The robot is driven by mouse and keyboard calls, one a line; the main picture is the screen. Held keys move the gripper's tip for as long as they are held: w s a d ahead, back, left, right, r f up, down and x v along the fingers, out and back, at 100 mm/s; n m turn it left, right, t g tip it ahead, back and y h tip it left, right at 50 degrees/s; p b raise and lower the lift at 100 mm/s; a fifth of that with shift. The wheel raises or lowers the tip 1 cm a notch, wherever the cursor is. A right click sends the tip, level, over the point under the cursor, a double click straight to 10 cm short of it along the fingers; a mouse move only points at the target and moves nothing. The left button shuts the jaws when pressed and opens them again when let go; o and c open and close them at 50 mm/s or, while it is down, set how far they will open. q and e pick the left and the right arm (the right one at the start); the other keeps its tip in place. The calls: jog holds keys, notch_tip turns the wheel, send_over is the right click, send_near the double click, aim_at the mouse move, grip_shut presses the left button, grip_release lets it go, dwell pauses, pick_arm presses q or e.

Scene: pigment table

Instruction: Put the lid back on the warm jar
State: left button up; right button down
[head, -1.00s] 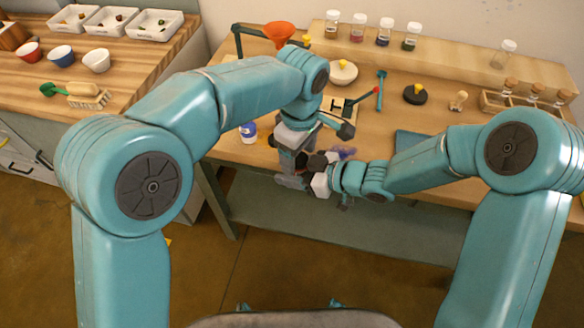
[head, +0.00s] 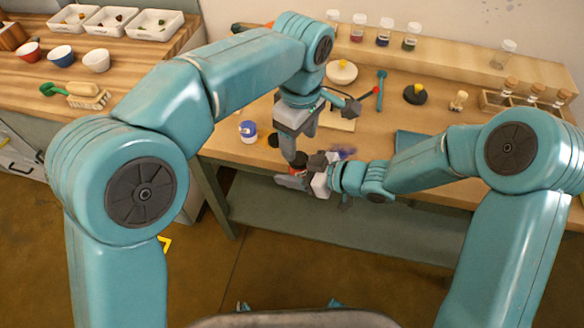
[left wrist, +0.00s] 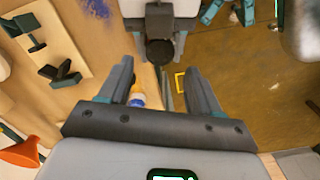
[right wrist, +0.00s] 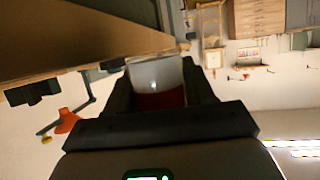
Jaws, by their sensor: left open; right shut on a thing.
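My right gripper (head: 312,178) is shut on the warm jar, a clear jar with dark red contents (right wrist: 158,85), held out in front of the table edge. A dark round lid (left wrist: 160,52) shows on the jar's top in the left wrist view; in the head view it is small and dark (head: 298,160). I cannot tell whether it is fully seated. My left gripper (head: 289,150) points down just above the jar. Its fingers are apart in the left wrist view (left wrist: 158,85), with nothing gripped between them.
A white jar with blue (head: 248,131) stands near the table's front edge, left of my left gripper. Several jars stand on the back shelf (head: 450,62).

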aim_at(299, 158)
pick_arm(q)
notch_tip(299, 158, up, 3)
jog(key=shift+f, duration=0.1)
jog(key=shift+f, duration=0.15)
jog(key=shift+f, duration=3.9)
jog(key=c, duration=1.1)
jog(key=o, duration=1.2)
